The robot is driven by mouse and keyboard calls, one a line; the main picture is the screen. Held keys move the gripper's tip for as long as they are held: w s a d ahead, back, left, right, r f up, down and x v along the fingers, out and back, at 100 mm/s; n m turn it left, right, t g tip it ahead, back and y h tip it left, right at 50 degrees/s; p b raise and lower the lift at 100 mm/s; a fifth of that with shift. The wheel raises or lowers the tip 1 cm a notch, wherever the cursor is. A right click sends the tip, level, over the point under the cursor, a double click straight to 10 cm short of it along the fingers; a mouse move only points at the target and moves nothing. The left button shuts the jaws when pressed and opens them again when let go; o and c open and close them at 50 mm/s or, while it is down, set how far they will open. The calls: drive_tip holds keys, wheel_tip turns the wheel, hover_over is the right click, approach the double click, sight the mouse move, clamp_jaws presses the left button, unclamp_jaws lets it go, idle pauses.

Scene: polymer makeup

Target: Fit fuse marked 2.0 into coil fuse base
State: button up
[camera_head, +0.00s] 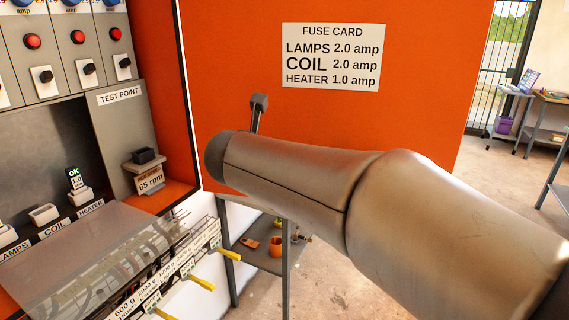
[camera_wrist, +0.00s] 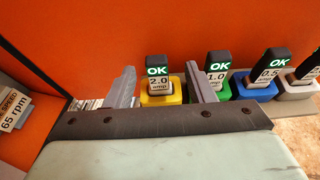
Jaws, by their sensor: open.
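In the wrist view my gripper (camera_wrist: 163,88) is open. Its two grey fingers stand on either side of the fuse marked 2.0 amp (camera_wrist: 158,76), with visible gaps and no clear contact. That fuse has a black top and a green OK label, and sits upright in a yellow holder (camera_wrist: 157,99). In the head view the coil fuse base (camera_head: 45,214) is a pale, empty-looking socket behind the COIL label. My arm blocks part of the head view, and my gripper does not show there.
Right of the 2.0 fuse stand a 1.0 fuse (camera_wrist: 216,77) in a green holder and a 0.5 fuse (camera_wrist: 270,74) in a blue one. A heater base (camera_head: 80,194) holds a 1.0 fuse. A fuse card (camera_head: 331,56) hangs on the orange wall.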

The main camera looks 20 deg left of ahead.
drive_tip(key=shift+p+x, duration=0.35)
drive_tip(key=shift+x, duration=1.6)
drive_tip(key=shift+a+r, duration=0.1)
drive_tip(key=shift+a, duration=0.05)
clamp_jaws()
drive_tip(key=shift+r, duration=0.1)
